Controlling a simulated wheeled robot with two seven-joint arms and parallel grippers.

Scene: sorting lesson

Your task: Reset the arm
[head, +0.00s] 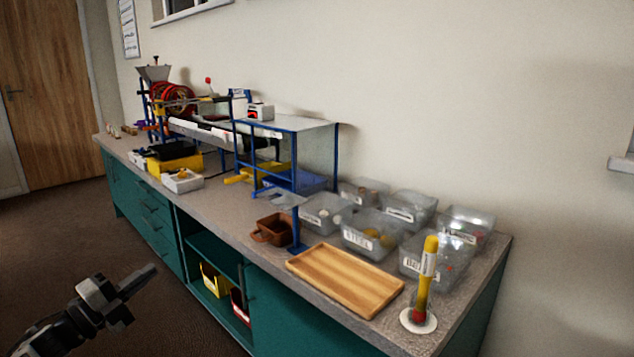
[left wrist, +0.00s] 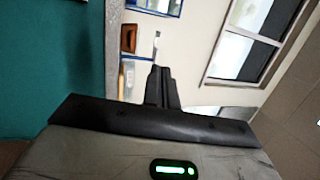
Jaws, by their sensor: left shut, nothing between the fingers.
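My left gripper (head: 143,279) comes in from the lower left in the head view. It is in the air in front of the teal bench, apart from it and from everything on it. Its fingers are together and empty. In the left wrist view the closed fingers (left wrist: 160,72) point away from the camera, with the wall and a window beyond. My right gripper is in neither view.
The bench (head: 320,325) carries a wooden tray (head: 345,279), a brown container (head: 272,229), several clear bins (head: 371,232), a yellow and red upright tool (head: 424,280) and a blue-framed machine (head: 290,125). The floor (head: 70,240) left of the bench is clear.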

